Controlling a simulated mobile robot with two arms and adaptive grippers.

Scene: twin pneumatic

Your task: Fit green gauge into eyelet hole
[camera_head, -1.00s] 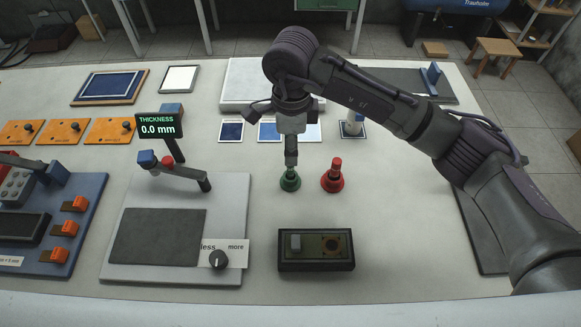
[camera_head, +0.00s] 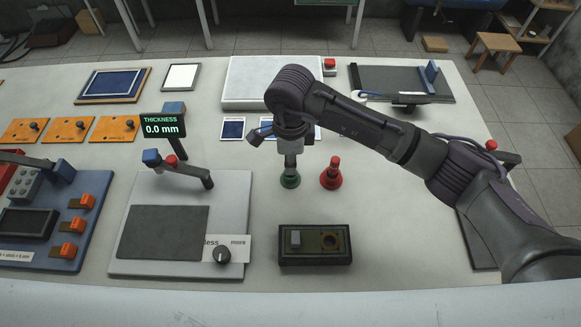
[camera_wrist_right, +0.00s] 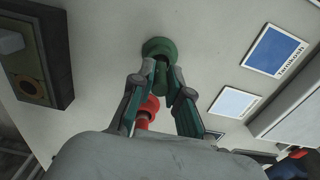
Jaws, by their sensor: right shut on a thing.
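The green gauge (camera_head: 290,182) stands upright on the pale table, its flared base down. My right gripper (camera_head: 290,169) comes down on it from above and is shut on its upper part. The wrist view shows the fingers (camera_wrist_right: 170,82) closed around the gauge (camera_wrist_right: 158,48), which hides its grip. The eyelet hole (camera_head: 331,241) is a round brassy ring in a dark box nearer the front, right of a pale block. It also shows at the left of the wrist view (camera_wrist_right: 31,88). My left gripper is not in view.
A red gauge (camera_head: 331,176) stands just right of the green one. A thickness stand (camera_head: 235,205) with a display and knob is left of the dark box (camera_head: 290,261). Blue cards (camera_head: 232,129) and a pale slab (camera_head: 240,78) lie behind. The table between gauge and box is clear.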

